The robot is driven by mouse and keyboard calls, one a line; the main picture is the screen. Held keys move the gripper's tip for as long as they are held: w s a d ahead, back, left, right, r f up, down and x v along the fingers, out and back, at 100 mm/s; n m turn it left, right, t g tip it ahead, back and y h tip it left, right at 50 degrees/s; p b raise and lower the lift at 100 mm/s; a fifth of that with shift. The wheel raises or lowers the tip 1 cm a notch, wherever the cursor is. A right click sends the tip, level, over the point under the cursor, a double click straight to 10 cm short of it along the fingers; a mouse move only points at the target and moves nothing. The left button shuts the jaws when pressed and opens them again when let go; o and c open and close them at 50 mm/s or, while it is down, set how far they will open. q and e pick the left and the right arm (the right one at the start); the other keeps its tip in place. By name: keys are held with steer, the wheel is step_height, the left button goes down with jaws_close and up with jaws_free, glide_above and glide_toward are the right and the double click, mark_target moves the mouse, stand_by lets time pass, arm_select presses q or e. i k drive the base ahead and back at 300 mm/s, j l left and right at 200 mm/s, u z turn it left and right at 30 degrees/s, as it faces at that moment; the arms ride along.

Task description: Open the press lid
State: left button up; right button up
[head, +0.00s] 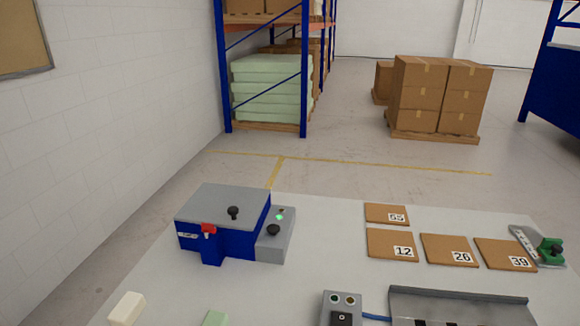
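The press (228,244) is a blue box on the left part of the table, with a grey control block on its right side. Its grey lid (215,202) looks shut, lying flat on the body. A black knob (233,212) stands on the lid. A red latch (208,229) sits at the front edge. The control block (276,240) carries a black knob (273,230) and a small green light. Neither of my grippers shows in the head view.
Numbered brown boards (420,256) lie at the right of the table (325,240). A green-knobbed device (550,250) stands at the right edge. A switch box (342,312), a grey tray (460,296) and pale foam blocks (126,308) are in front. The table between press and boards is clear.

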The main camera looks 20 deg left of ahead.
mark_target(240, 208)
steer(key=k+l+u, duration=0.1)
steer(key=u, duration=0.35)
steer(key=k+u, duration=0.15)
steer(key=u, duration=0.3)
steer(key=k+u, duration=0.15)
steer(key=u, duration=0.3)
